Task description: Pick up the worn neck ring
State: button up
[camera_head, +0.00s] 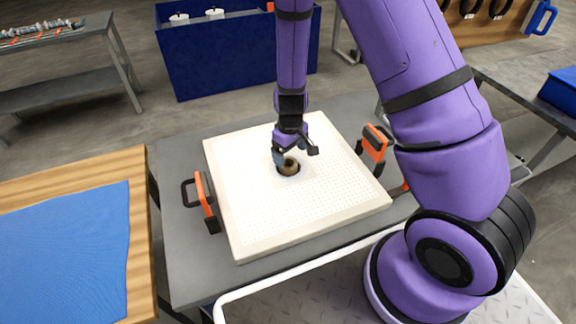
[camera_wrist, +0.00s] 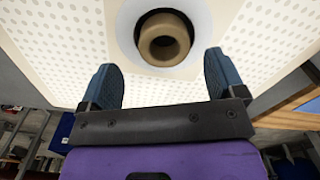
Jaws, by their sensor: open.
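The worn neck ring (camera_head: 289,166) is a tan-brown ring in the central hole of the white filter plate (camera_head: 250,205). In the wrist view the ring (camera_wrist: 164,40) sits in a dark round opening, with a smooth pale band around it and the dotted plate (camera_wrist: 50,45) beyond. My gripper (camera_head: 288,157) is at the ring in the head view and partly hides it. In the wrist view its two blue fingertips (camera_wrist: 162,75) are open, one to each side and a little below the ring, with nothing between them. I cannot tell whether a finger touches the ring.
The plate lies on a grey table (camera_head: 180,265), with orange-and-black handles (camera_head: 204,199) (camera_head: 375,147) at its sides. A wooden table with blue cloth (camera_head: 70,250) is at left. A blue bin (camera_head: 225,50) stands behind, and a grey bench (camera_head: 60,85) at back left.

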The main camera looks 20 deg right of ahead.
aim_at(289, 162)
jog(key=shift+s+a+f, duration=0.15)
jog(key=shift+f, duration=2.1)
jog(key=shift+c, duration=0.5)
jog(key=c, duration=0.9)
